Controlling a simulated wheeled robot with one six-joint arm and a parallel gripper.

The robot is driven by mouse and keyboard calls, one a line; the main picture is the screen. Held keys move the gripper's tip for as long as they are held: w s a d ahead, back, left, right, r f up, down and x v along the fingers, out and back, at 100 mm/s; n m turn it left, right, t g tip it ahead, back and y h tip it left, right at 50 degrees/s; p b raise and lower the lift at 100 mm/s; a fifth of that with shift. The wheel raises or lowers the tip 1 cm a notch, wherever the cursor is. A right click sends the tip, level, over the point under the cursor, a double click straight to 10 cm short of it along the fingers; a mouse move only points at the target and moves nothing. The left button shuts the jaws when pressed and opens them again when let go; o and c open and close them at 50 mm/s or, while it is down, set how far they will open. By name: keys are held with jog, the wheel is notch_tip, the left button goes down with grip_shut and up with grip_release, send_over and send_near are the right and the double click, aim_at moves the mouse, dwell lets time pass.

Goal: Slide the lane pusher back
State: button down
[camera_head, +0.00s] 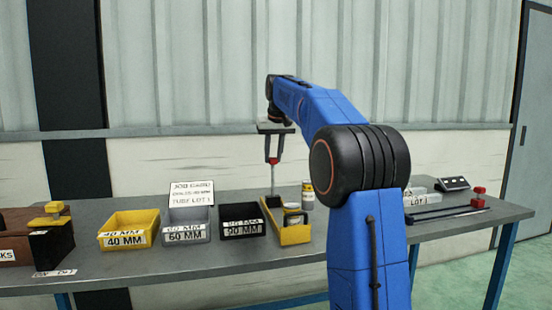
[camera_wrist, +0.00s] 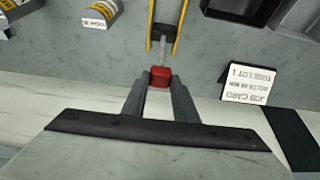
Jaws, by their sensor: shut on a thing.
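A red knob (camera_wrist: 160,77) sits between the fingertips of my gripper (camera_wrist: 160,84), which is shut on it. A thin pale rod (camera_wrist: 163,48) runs from the knob toward a yellow-sided lane (camera_wrist: 181,30); this appears to be the lane pusher. In the head view my gripper (camera_head: 273,160) points down, high above the back end of the yellow lane fixture (camera_head: 295,236). The pale rod (camera_head: 273,182) hangs below the red part. I cannot tell whether its lower end touches the lane.
Yellow (camera_head: 122,241), grey (camera_head: 184,238) and black (camera_head: 242,233) bins stand left of the lane, with a job card (camera_head: 191,193) behind. A small canister (camera_head: 308,195) stands close on its right. A dark rail (camera_head: 440,214) and red block (camera_head: 479,192) lie farther right.

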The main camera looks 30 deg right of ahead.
jog(key=w, duration=0.1)
jog(key=w+d, duration=0.1)
jog(key=w, duration=0.1)
jog(key=shift+r, duration=0.1)
jog(key=shift+w, duration=0.1)
jog(key=c, duration=1.4)
grip_release()
jog(key=v, duration=1.7)
jog(key=shift+a, duration=0.1)
